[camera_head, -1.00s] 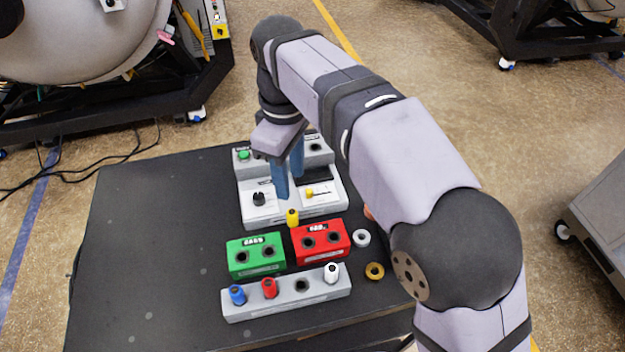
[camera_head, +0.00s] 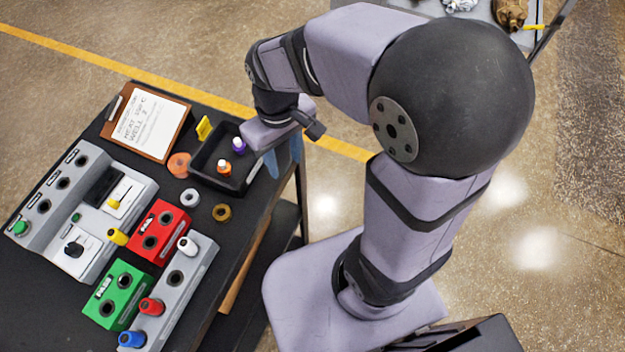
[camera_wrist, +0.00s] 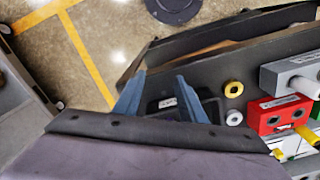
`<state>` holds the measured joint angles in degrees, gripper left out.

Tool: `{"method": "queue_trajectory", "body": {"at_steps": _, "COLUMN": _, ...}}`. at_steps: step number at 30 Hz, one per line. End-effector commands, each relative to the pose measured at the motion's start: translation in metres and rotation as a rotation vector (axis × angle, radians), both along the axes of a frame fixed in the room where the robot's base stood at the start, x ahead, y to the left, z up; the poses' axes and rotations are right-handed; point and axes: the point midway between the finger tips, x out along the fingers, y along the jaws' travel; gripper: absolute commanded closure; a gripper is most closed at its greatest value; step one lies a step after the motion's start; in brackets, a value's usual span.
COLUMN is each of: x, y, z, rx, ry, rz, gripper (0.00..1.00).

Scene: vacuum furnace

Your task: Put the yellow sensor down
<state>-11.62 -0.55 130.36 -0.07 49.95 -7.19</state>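The yellow sensor (camera_head: 118,237) is a small yellow cylinder. In the head view it stands between the grey console (camera_head: 135,218) and the red block (camera_head: 160,232), apart from my gripper. My gripper (camera_head: 283,158) is over the right side of the black tray (camera_head: 196,170), at the table's edge. In the wrist view its two blue fingers (camera_wrist: 163,100) are spread, with the tray showing between them and nothing held. The fingertips are partly hidden by the wrist in the head view.
The tray holds a purple-and-white bottle (camera_head: 239,145) and an orange-and-white bottle (camera_head: 224,167). A clipboard (camera_head: 147,122), a white ring (camera_head: 190,197) and a brass ring (camera_head: 222,212) lie nearby. A green block (camera_head: 117,293) and a grey rack (camera_head: 182,280) stand closer.

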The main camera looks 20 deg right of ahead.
Motion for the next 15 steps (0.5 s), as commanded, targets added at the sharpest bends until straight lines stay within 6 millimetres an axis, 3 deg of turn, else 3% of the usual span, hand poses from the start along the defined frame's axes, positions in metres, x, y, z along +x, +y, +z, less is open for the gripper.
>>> {"method": "queue_trajectory", "body": {"at_steps": 1, "x": -0.014, "y": -0.018, "z": -0.008, "rx": 0.000, "ry": 0.002, "rz": -0.081, "gripper": 0.63}}
{"method": "queue_trajectory", "body": {"at_steps": 6, "x": -0.047, "y": -0.048, "z": -0.028, "rx": 0.000, "ry": 0.003, "rz": -0.262, "gripper": 0.63}}
{"method": "queue_trajectory", "body": {"at_steps": 12, "x": -0.062, "y": -0.058, "z": -0.036, "rx": 0.000, "ry": 0.002, "rz": -0.335, "gripper": 0.63}}
{"method": "queue_trajectory", "body": {"at_steps": 14, "x": -0.063, "y": -0.059, "z": -0.037, "rx": 0.000, "ry": 0.002, "rz": -0.338, "gripper": 0.76}}
{"method": "queue_trajectory", "body": {"at_steps": 15, "x": -0.063, "y": -0.059, "z": -0.037, "rx": 0.000, "ry": 0.002, "rz": -0.337, "gripper": 0.76}}
